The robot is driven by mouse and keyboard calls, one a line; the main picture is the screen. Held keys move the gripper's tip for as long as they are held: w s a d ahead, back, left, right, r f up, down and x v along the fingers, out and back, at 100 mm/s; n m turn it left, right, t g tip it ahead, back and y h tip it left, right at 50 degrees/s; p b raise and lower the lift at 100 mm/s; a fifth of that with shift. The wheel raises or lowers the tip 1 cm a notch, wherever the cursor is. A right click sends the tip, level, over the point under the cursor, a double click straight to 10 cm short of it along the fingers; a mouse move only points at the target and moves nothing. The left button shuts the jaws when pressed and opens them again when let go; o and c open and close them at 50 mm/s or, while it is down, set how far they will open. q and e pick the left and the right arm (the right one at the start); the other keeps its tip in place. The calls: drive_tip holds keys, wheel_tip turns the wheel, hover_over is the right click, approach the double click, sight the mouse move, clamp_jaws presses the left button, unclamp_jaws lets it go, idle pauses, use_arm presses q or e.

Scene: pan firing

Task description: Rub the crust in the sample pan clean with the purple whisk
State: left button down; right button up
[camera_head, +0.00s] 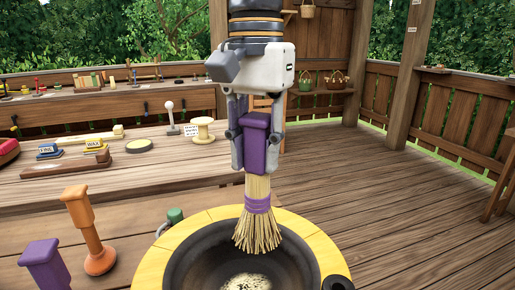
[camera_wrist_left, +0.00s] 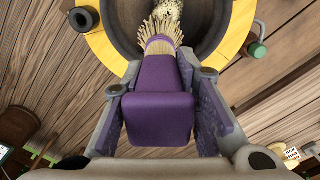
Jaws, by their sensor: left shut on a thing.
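My left gripper (camera_head: 258,150) is shut on the purple whisk (camera_head: 260,205) by its purple handle. The whisk hangs upright with its straw bristles down, over the sample pan (camera_head: 190,258). In the left wrist view the whisk's handle (camera_wrist_left: 158,95) sits between my fingers, and the bristles point into the pan (camera_wrist_left: 208,25). The pan is dark and round with a yellow rim. A pale speckled crust (camera_head: 246,283) lies at its bottom, cut off by the frame's lower edge. I cannot tell whether the bristles touch the pan. My right gripper is not in view.
An orange tool (camera_head: 85,228) and a purple post (camera_head: 45,265) stand left of the pan. A green-capped fitting (camera_head: 175,215) is at the pan's rim. The workbench behind (camera_head: 110,180) holds a spool (camera_head: 203,130) and blocks. The floor on the right is clear.

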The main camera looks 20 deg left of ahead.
sight(258, 184)
use_arm(q)
drive_tip(key=shift+w+r, duration=0.15)
drive_tip(key=shift+w, duration=0.15)
drive_tip(key=shift+s+r, duration=0.1)
drive_tip(key=shift+s, duration=0.4)
drive_tip(key=shift+w+f, duration=0.1)
drive_tip(key=shift+f, duration=1.35)
